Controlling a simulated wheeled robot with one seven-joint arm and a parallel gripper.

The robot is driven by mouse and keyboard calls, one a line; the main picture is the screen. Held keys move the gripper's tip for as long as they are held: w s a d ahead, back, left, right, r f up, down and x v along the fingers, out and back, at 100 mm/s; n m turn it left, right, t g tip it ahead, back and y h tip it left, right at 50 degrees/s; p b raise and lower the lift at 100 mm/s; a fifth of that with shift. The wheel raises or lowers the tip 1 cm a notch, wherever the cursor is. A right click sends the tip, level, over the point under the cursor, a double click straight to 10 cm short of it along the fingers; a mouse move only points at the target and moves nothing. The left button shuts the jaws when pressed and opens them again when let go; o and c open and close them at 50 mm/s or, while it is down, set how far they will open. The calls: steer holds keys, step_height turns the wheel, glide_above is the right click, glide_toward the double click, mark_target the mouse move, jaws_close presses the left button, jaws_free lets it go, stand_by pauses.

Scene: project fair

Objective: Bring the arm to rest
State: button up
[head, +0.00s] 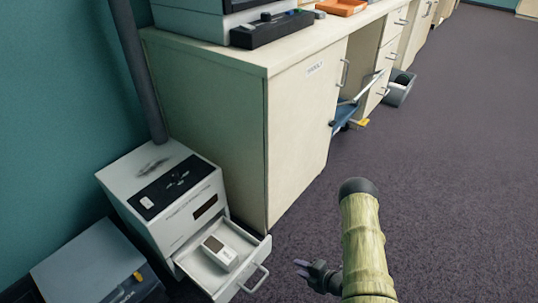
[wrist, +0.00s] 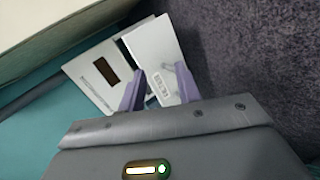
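My arm (head: 364,240) reaches in from the bottom right of the head view, over the dark carpet. My gripper (head: 301,268) is to the right of the pulled-out drawer and apart from it. In the wrist view the two purple fingers of my gripper (wrist: 160,86) stand apart with nothing held between them. Beyond them lies the drawer, with a small white device in it.
A white machine (head: 185,222) stands by the wall with its drawer (head: 206,275) open, a white device (head: 220,252) inside. A cream desk (head: 290,130) is behind. A grey box (head: 82,268) sits at lower left. Carpet (head: 450,150) to the right is clear.

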steer(key=w+d+r+m+h+p, duration=0.1)
steer(key=w+d+r+m+h, duration=0.2)
steer(key=r, duration=0.4)
steer(key=w+d+r+m+g+h, duration=0.1)
steer(key=w+r+m+h, duration=0.1)
steer(key=r+m, duration=0.45)
steer(key=w+d+r+m+h+p, duration=0.1)
steer(key=w+d+r+m+h, duration=0.15)
steer(key=r, duration=0.65)
steer(key=s+a+r+m+g+h+p, duration=0.1)
steer(key=s+a+r+m+g+p, duration=0.2)
steer(key=s+r+m, duration=1.35)
step_height(320, 180, up, 40)
steer(key=n+g+p, duration=0.1)
steer(key=n+p, duration=0.1)
steer(key=p, duration=3.4)
steer(key=shift+r+n+p, duration=0.2)
steer(key=shift+n+p, duration=0.15)
steer(key=shift+p, duration=0.05)
steer(key=shift+s, duration=0.1)
